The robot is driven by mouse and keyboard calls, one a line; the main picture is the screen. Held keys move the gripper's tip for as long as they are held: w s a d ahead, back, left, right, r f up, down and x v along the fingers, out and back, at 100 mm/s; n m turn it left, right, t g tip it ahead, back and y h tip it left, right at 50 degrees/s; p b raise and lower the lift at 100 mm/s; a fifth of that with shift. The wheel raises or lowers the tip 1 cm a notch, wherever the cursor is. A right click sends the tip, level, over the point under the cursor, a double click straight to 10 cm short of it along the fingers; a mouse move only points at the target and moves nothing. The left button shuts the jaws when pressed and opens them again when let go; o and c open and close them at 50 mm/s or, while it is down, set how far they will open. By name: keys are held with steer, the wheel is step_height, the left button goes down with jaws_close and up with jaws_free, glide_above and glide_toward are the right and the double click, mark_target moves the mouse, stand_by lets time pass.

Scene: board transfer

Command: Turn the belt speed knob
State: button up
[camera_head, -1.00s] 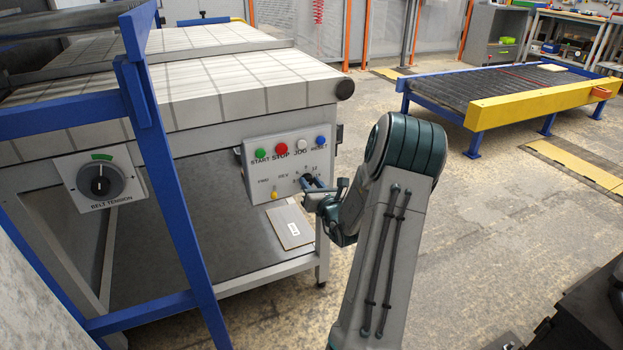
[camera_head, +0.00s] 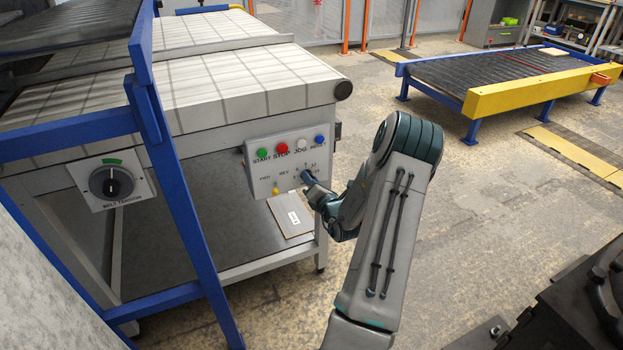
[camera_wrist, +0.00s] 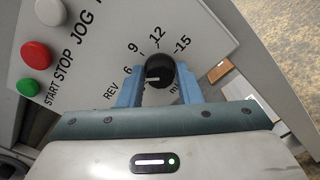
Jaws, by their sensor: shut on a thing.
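The belt speed knob (camera_wrist: 160,72) is a small round black knob with a white pointer line, set in a printed dial of numbers in the wrist view. My gripper (camera_wrist: 158,84) has one blue finger on each side of it and is shut on it. In the head view my gripper (camera_head: 308,179) reaches the right part of the control panel (camera_head: 262,183) and hides most of the knob. The panel also carries START (camera_head: 262,153), STOP (camera_head: 282,149), JOG and RESET (camera_head: 319,139) buttons and a yellow selector (camera_head: 275,191).
A blue and yellow conveyor (camera_head: 530,85) stands at right. The floor between is open.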

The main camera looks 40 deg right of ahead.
stand_by(0.3)
steer(key=o, duration=1)
steer(key=shift+c, duration=0.2)
steer(key=shift+s, duration=0.1)
steer(key=p+v, duration=0.2)
steer(key=v, duration=1.1)
steer(key=shift+s, duration=0.35)
steer(key=shift+f, duration=0.1)
